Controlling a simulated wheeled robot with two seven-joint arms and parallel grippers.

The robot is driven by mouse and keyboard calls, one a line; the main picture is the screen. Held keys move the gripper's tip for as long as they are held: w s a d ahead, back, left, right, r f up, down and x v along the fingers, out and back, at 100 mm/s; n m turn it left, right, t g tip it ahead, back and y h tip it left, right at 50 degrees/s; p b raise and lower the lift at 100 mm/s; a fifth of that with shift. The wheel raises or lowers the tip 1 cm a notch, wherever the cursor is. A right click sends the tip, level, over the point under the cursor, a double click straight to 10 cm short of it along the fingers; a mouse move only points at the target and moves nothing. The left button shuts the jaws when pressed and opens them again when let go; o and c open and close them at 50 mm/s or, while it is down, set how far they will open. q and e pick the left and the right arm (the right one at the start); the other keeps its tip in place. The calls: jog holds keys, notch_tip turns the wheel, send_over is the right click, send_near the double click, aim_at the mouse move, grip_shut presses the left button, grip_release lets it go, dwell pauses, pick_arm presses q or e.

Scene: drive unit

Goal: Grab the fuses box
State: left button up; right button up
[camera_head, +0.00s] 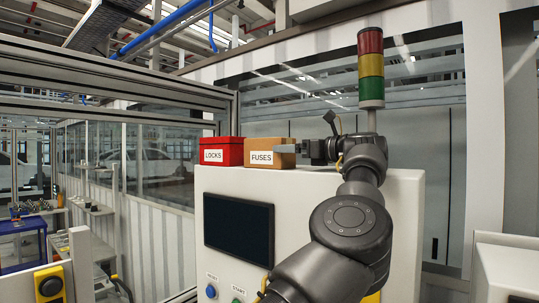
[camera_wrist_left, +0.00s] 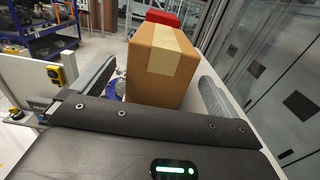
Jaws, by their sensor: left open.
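The fuses box (camera_head: 262,153) is a brown cardboard box with a white FUSES label, on top of a white cabinet. In the left wrist view the box (camera_wrist_left: 155,72) shows a strip of tape along its top. My left gripper (camera_head: 286,148) is level with the box at its right end. In that wrist view my left gripper (camera_wrist_left: 156,76) is open, with one finger on each side of the box. I cannot tell whether either finger touches it. My right gripper is in neither view.
A red LOCKS box (camera_head: 222,151) stands just left of the fuses box; it also shows beyond it in the wrist view (camera_wrist_left: 162,18). The white cabinet (camera_head: 305,190) carries a dark screen (camera_head: 239,229) and a signal tower (camera_head: 370,68) behind my arm.

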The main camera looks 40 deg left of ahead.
aim_at(270, 153)
pick_arm(q)
jog(key=shift+s+a+f, duration=0.1)
jog(key=shift+a, duration=1.1)
jog(key=shift+s+a+f, duration=0.1)
jog(key=shift+s+a, duration=0.05)
jog(key=shift+a, duration=1)
jog(key=shift+s+a+f, duration=0.1)
jog(key=shift+a, duration=1.1)
jog(key=shift+d+r, duration=0.1)
jog(key=shift+d, duration=0.3)
jog(key=c, duration=0.6)
jog(key=shift+a, duration=0.1)
jog(key=c, duration=0.7)
